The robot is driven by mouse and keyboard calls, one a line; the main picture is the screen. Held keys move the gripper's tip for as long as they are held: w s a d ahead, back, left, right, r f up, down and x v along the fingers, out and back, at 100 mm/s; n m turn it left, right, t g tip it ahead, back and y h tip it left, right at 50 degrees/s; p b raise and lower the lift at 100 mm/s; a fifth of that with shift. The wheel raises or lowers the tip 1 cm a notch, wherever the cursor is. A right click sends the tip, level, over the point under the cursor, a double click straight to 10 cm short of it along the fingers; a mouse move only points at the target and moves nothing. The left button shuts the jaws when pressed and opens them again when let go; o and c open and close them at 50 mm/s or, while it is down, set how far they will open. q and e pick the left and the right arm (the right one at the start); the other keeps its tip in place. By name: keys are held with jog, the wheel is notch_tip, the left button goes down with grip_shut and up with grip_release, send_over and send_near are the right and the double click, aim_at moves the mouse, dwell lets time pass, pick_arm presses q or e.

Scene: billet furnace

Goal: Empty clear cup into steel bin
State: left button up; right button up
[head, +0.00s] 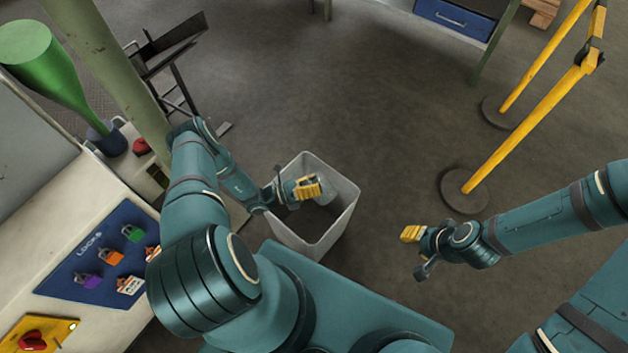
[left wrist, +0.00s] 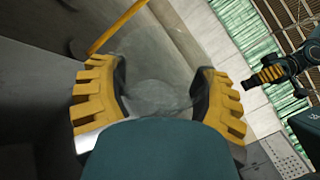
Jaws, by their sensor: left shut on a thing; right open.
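The steel bin (head: 292,238) is a pale grey, square, open-topped bin standing on the floor in the middle of the head view. My left gripper (head: 308,188) is over the bin's opening, shut on the clear cup (head: 326,190). The cup is see-through and looks tilted. In the left wrist view the cup (left wrist: 155,95) shows faintly between the yellow-padded fingers of the left gripper (left wrist: 160,95). I cannot tell whether anything is in the cup. My right gripper (head: 416,253) is open and empty, to the right of the bin.
A cabinet with a blue lock board (head: 100,255) stands at the left, beside a green post. Yellow barrier posts (head: 520,125) on round dark bases stand at the right. A blue drawer (head: 455,18) is at the back. The floor behind the bin is clear.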

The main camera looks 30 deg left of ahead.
pick_arm(q)
jog(key=shift+d+f+m+g, duration=0.15)
jog(key=shift+m+g, duration=0.25)
jog(key=shift+m, duration=0.4)
jog(key=shift+d+f+m+g+y+p, duration=0.1)
jog(key=shift+m+g+y+p, duration=0.45)
jog(key=shift+p, duration=0.7)
jog(key=shift+f+m+y+p, duration=0.25)
jog(key=shift+m+y+p, duration=0.15)
jog(key=shift+m, duration=0.25)
jog(key=m+y+p, duration=0.1)
jog(key=f+m+y+p, duration=0.1)
jog(key=m+p, duration=0.1)
jog(key=shift+a+f+g+y, duration=0.25)
jog(key=shift+a+g, duration=0.05)
jog(key=shift+g, duration=0.05)
jog(key=shift+a+f+m+y+p, duration=0.1)
jog(key=shift+f+m+y+p, duration=0.2)
jog(key=shift+f+y+p, duration=0.15)
jog(key=shift+r, duration=0.1)
